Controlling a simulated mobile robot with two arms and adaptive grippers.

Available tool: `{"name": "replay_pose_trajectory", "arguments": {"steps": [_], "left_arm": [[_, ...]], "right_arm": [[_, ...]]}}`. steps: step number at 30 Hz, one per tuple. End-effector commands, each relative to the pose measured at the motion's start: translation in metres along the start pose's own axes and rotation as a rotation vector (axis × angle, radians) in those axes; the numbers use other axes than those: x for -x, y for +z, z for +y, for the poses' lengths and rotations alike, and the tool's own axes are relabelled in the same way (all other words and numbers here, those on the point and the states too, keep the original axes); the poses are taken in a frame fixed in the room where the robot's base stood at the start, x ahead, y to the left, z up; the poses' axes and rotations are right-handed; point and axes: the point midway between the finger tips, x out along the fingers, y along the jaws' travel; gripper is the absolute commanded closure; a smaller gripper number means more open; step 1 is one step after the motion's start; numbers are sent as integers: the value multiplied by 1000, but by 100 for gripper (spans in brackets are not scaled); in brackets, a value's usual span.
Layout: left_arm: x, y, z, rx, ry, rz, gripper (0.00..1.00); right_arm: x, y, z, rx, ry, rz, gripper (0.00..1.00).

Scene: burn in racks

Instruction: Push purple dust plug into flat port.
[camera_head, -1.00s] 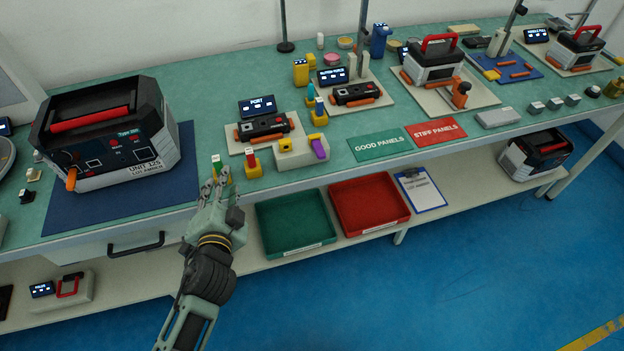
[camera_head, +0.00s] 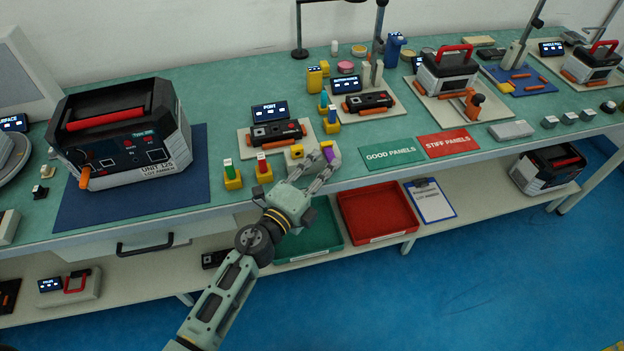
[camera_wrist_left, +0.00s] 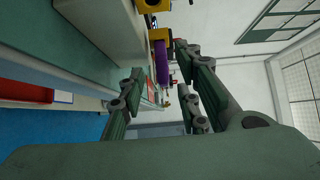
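My left gripper (camera_head: 324,167) is open at the plug. In the wrist view its fingers (camera_wrist_left: 160,82) stand apart on either side of the plug, with a gap visible. The black port unit (camera_head: 277,133) lies on a pale mat behind the block, below a display reading PORT (camera_head: 269,111). I cannot make out which opening is the flat port. My right gripper is not in view.
A large black unit (camera_head: 122,132) stands on a blue mat farther left. Green (camera_head: 335,239) and red (camera_head: 378,211) trays lie on the lower shelf.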

Motion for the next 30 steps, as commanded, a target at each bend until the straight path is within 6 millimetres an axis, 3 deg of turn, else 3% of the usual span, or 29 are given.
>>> {"name": "replay_pose_trajectory", "arguments": {"steps": [6, 17, 27, 30], "left_arm": [[-24, 0, 0, 1, -1, -1, 69], [-28, 0, 0, 1, 0, -1, 70], [-27, 0, 1, 2, 2, -1, 100], [-27, 0, 3, 3, 4, -1, 100]], "right_arm": [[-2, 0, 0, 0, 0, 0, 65], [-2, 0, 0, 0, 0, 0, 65], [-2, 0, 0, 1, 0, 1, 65], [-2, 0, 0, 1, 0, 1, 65]]}}
